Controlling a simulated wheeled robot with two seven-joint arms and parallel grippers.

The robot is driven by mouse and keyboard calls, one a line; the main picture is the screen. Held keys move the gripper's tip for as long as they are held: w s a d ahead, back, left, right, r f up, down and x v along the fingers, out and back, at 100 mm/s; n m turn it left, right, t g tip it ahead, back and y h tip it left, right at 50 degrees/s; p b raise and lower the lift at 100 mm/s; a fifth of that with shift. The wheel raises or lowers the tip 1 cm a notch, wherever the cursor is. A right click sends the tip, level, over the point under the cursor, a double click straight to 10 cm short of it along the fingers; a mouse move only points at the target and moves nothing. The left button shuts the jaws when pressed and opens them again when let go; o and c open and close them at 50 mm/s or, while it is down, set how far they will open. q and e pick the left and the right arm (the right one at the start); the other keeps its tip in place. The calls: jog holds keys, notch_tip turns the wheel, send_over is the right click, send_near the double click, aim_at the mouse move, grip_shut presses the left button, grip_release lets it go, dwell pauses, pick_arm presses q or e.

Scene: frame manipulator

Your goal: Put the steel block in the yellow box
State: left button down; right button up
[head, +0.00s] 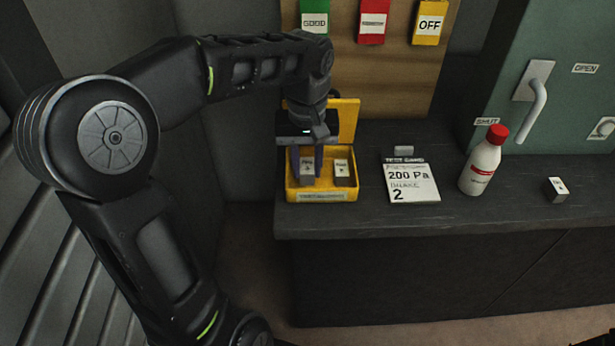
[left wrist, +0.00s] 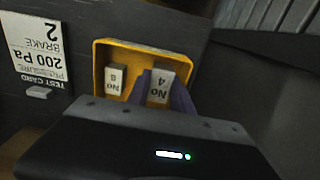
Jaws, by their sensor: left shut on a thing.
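The yellow box (head: 322,192) stands open at the left end of the dark bench, with its lid raised behind it; it also shows in the left wrist view (left wrist: 101,58). My left gripper (head: 305,162) points down into the box, its purple fingers shut on a grey block with a white label (head: 308,167), which reads "No 4" in the left wrist view (left wrist: 159,86). Whether this block touches the box floor is hidden. A second labelled block (head: 341,168) sits in the box to the right of it, apparently marked "No 8" (left wrist: 115,80). My right gripper is out of view.
A test card (head: 411,183) lies right of the box. Beyond it stand a white bottle with a red cap (head: 482,162) and a small labelled block (head: 556,189). A wooden board (head: 390,70) with coloured tags and a green cabinet with a handle (head: 537,100) rise behind.

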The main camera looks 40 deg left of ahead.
aim_at(307, 178)
pick_arm(q)
jog(key=shift+f, duration=1.85)
jog(key=shift+f, duration=0.1)
jog(key=shift+f, duration=0.15)
jog(key=c, duration=1.1)
grip_release()
jog(key=shift+r, duration=0.3)
notch_tip(307, 178, up, 12)
jog(key=shift+p, duration=0.95)
